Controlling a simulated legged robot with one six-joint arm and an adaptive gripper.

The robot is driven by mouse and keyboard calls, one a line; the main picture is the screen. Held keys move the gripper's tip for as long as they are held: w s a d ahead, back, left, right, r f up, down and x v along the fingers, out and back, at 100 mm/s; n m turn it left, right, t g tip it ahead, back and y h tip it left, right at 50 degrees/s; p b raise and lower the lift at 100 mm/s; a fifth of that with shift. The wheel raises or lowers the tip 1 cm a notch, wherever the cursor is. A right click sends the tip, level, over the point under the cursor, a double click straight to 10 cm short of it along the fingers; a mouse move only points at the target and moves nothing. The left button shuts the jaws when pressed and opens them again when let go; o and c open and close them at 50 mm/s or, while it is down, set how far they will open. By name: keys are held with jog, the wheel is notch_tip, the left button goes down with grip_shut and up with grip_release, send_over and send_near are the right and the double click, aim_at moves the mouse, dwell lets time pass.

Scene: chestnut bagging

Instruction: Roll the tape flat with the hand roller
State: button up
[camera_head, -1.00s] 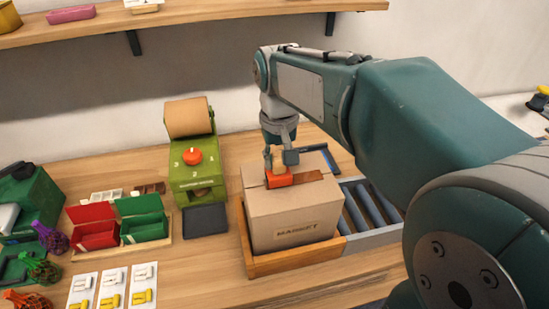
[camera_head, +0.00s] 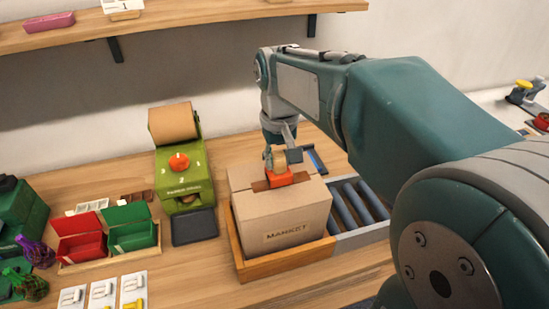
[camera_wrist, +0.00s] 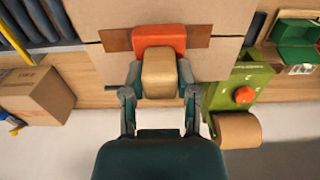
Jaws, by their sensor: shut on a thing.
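A cardboard box (camera_head: 283,219) marked MARKET stands closed, with a brown tape strip (camera_head: 261,185) across its top. The hand roller (camera_head: 279,180) has an orange-red head and a tan grip. My gripper (camera_head: 281,154) is shut on the tan grip from above. The roller's head is over the tape, seemingly touching it. In the wrist view, the head (camera_wrist: 160,35) covers the middle of the strip. Tape shows on both sides of it (camera_wrist: 117,40). The underside of the roller is hidden.
A wooden tray (camera_head: 285,262) holds the box, with a roller conveyor (camera_head: 360,210) at its right. A shelf (camera_head: 190,17) hangs above.

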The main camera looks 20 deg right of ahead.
jog(key=shift+d, duration=0.4)
jog(key=shift+r, duration=3.5)
